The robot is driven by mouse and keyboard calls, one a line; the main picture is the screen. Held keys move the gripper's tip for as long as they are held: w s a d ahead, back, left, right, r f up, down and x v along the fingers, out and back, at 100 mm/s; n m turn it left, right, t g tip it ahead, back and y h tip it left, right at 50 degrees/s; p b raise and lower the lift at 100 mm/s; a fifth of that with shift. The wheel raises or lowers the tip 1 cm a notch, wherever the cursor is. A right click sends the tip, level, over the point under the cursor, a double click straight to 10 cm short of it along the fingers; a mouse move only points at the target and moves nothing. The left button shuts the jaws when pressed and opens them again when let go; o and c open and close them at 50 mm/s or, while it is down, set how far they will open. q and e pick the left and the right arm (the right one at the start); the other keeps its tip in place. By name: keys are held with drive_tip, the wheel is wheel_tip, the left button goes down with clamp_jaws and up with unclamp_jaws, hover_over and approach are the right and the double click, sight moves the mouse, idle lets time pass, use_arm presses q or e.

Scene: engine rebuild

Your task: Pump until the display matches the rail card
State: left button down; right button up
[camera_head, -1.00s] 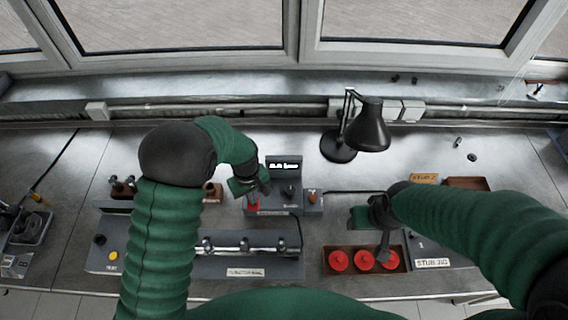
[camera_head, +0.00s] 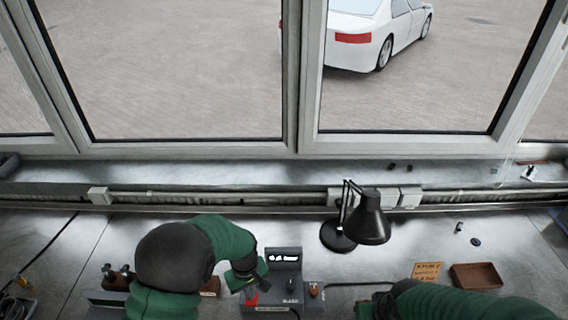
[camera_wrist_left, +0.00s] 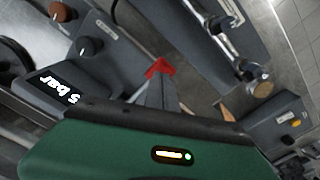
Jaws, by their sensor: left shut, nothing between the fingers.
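The pump unit's display (camera_head: 284,258) is lit with small white text in the head view, too small to read. In the left wrist view the display (camera_wrist_left: 58,97) ends in "5 bar", with its other end cut off by my gripper body. A red pump button or lever (camera_wrist_left: 160,67) shows at my left gripper (camera_wrist_left: 155,88), which is shut and empty with its fingertips against or just over the red part. The left gripper (camera_head: 249,284) also shows in the head view. My right gripper is at the bottom edge, fingers out of frame. I see no readable rail card.
The injector rail (camera_wrist_left: 222,35) lies close by.

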use_arm(q)
drive_tip(key=s+a+f+m+t+b, duration=0.1)
drive_tip(key=s+a+m+b, duration=0.2)
drive_tip(key=s+b, duration=0.4)
drive_tip(key=s+a+f+m+t+b, duration=0.1)
drive_tip(key=s+a+m+b, duration=0.2)
drive_tip(key=s+a+b, duration=0.3)
drive_tip(key=shift+s+a+f+t+b, duration=0.3)
drive_tip(key=shift+s+f+b, duration=0.05)
drive_tip(key=shift+b, duration=0.8)
drive_tip(key=shift+s, duration=0.15)
drive_tip(key=shift+a, duration=0.15)
